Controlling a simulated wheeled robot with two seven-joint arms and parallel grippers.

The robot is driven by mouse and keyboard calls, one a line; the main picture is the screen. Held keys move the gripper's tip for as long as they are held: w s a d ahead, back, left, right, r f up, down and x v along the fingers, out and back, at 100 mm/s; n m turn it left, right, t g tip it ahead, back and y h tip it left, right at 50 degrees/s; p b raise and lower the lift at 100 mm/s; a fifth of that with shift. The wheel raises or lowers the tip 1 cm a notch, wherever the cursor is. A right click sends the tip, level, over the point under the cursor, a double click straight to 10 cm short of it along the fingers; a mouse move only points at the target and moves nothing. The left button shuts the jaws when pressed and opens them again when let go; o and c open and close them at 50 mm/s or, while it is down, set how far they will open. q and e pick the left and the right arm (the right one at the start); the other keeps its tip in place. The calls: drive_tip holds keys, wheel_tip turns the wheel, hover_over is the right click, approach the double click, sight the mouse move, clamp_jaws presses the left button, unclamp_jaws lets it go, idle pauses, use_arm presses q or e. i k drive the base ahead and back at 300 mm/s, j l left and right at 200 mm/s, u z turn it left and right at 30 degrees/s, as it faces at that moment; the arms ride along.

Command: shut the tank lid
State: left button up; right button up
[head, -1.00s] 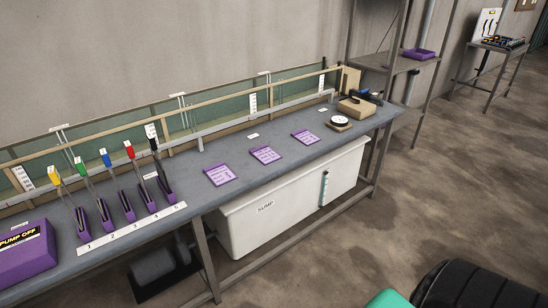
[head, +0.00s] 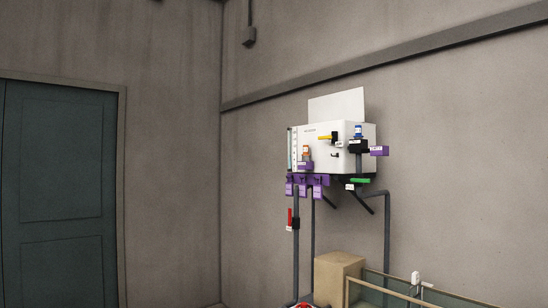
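A white tank (head: 323,151) is mounted high on the wall in the head view, right of centre. Its lid appears to be the plain light panel (head: 337,105) that stands up above the tank's back edge, slightly tilted, so the lid looks open. The inside of the tank is hidden from this low angle. Neither of my grippers is in view.
Purple blocks (head: 305,181), a green handle (head: 360,181) and dark pipes (head: 296,245) sit under the tank. A cardboard-coloured box (head: 338,277) and a glass-sided channel (head: 425,294) stand below. A dark green door (head: 60,195) is at left.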

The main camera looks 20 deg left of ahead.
sight(348, 105)
drive_tip(key=u, duration=0.45)
drive_tip(key=i+u, duration=0.25)
drive_tip(key=i, duration=0.35)
drive_tip(key=i+j+u, duration=0.2)
drive_tip(key=i+u, duration=0.2)
drive_tip(key=i, duration=0.2)
drive_tip(key=i+u, duration=0.45)
drive_tip(key=i, duration=0.15)
drive_tip(key=i+l+u, duration=0.2)
drive_tip(key=i+u, duration=0.2)
drive_tip(key=i, duration=0.15)
drive_tip(key=i+j+u, duration=0.1)
drive_tip(key=i, duration=1.6)
drive_tip(key=i+l+z, duration=0.15)
drive_tip(key=i+z, duration=0.35)
drive_tip(key=i+j+z, duration=0.1)
drive_tip(key=i+z, duration=0.4)
drive_tip(key=i+j+z, duration=0.25)
drive_tip(key=i+z, duration=0.2)
drive_tip(key=i, duration=0.15)
